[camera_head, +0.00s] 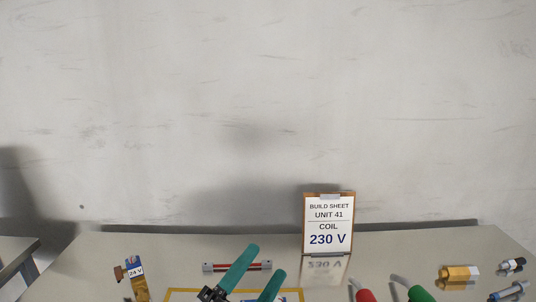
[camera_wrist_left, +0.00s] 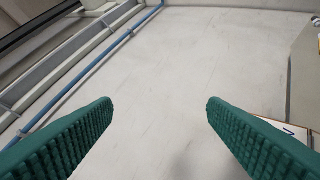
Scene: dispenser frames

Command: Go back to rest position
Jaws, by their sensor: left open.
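My left gripper (camera_head: 267,260) shows at the bottom middle of the head view, with teal fingers spread apart and nothing between them. Its tips point up and to the right, over the bench. In the left wrist view the two ribbed teal fingers (camera_wrist_left: 159,103) are wide apart, with only pale wall seen between them. My right gripper is not in view.
A build sheet (camera_head: 328,225) reading COIL 230 V stands at the back of the bench (camera_head: 400,252). Around are a 24 V part (camera_head: 135,275), a red rod-like part (camera_head: 211,267), a brass fitting (camera_head: 458,277), red (camera_head: 366,295) and green (camera_head: 420,293) pieces, and small fittings (camera_head: 512,266).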

